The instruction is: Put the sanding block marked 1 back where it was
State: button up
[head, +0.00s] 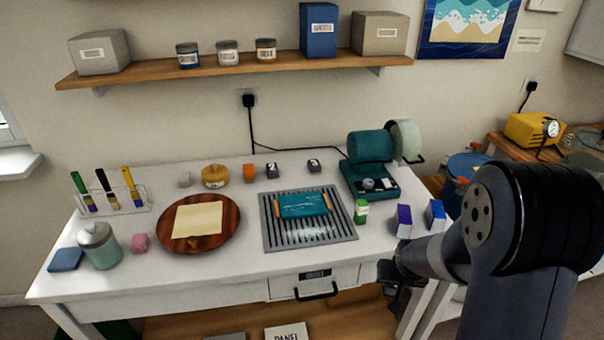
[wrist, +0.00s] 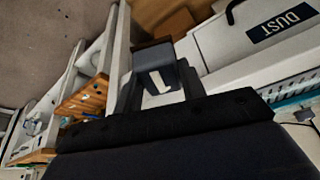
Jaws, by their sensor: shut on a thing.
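The sanding block marked 1 (wrist: 160,84) is dark grey with a pale label bearing the 1. My gripper (wrist: 158,78) is shut on it, a finger on either side. In the head view my gripper (head: 394,272) is low, by the front right of the white workbench (head: 180,292), right of the drawer; I cannot make out the block clearly there. Two other dark blocks with white labels, seemingly marked 2 (head: 272,170) and 3 (head: 314,166), stand apart at the back of the bench, behind the slotted grate (head: 347,232).
A teal sander (head: 370,148) stands behind right. Small boxes, green (head: 361,211), purple (head: 404,221) and blue (head: 435,215), line the right side. An orange block (head: 249,173) and a round wooden board (head: 232,238) are further left.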

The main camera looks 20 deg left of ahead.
jog(key=w+a+r+n, duration=0.1)
jog(key=w+a+r, duration=0.3)
jog(key=a, duration=0.4)
jog(key=w+a+r+n+y, duration=0.1)
jog(key=w+a+r, duration=0.2)
jog(key=w+a, duration=0.2)
jog(key=w+a+r+n, duration=0.2)
jog(key=w+a+r, duration=0.2)
jog(key=a, duration=0.7)
jog(key=shift+w+a+r, duration=0.35)
jog(key=shift+w, duration=0.1)
